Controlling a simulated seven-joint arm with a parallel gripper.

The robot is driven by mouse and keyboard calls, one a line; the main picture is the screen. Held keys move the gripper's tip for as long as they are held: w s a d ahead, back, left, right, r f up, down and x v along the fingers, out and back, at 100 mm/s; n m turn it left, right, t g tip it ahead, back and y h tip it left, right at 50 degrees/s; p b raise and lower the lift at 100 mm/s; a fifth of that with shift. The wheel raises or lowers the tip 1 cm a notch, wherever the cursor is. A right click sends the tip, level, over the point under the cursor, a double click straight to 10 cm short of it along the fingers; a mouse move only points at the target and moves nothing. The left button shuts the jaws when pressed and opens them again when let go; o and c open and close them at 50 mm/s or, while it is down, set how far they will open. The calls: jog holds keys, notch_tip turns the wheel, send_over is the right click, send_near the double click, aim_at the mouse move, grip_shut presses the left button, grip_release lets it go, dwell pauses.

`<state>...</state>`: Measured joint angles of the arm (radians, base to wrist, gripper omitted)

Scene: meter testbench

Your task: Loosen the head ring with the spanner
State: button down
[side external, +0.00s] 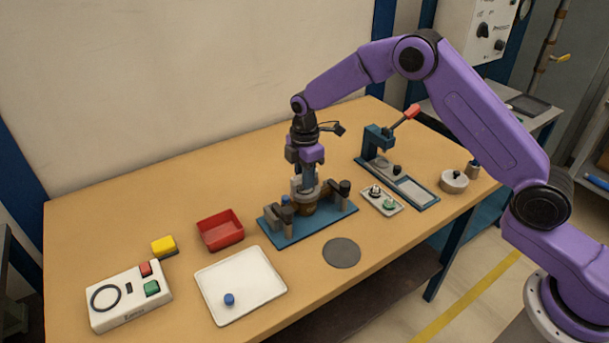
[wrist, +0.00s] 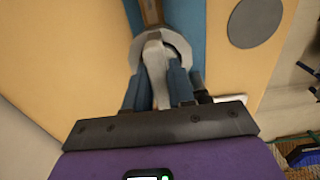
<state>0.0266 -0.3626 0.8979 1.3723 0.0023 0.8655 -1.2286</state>
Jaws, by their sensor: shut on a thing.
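My gripper (side external: 308,181) points straight down over the blue fixture (side external: 288,230) in the middle of the bench. In the wrist view its blue fingers (wrist: 158,78) are shut on a pale grey piece that looks like the spanner (wrist: 154,55). A grey ring shape (wrist: 179,42) lies at the far end of this piece. I cannot tell whether that is the spanner's end or the head ring. The brownish meter body (side external: 304,207) sits between the fixture's clamps, directly under the fingers. The fingers and the grey piece hide much of its top.
A red bin (side external: 220,231), a white tray (side external: 268,266) with a blue knob, and a button box (side external: 113,309) stand left. A teal lever press (side external: 377,143), a small parts tray (side external: 396,205) and a round grey pot (side external: 453,181) stand right. A grey disc (side external: 341,253) lies in front.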

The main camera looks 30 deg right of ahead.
jog(key=n, duration=0.4)
jog(key=shift+s+d+f, duration=0.15)
jog(key=shift+s+f, duration=0.05)
jog(key=shift+f, duration=0.05)
jog(key=n, duration=0.3)
jog(key=shift+n, duration=0.4)
jog(key=shift+m, duration=0.8)
jog(key=shift+w+r, duration=0.1)
jog(key=shift+r, duration=0.05)
jog(key=shift+r, duration=0.1)
jog(key=shift+w+r, duration=0.1)
jog(key=shift+r, duration=0.65)
dwell(0.4)
jog(key=shift+r, duration=1.85)
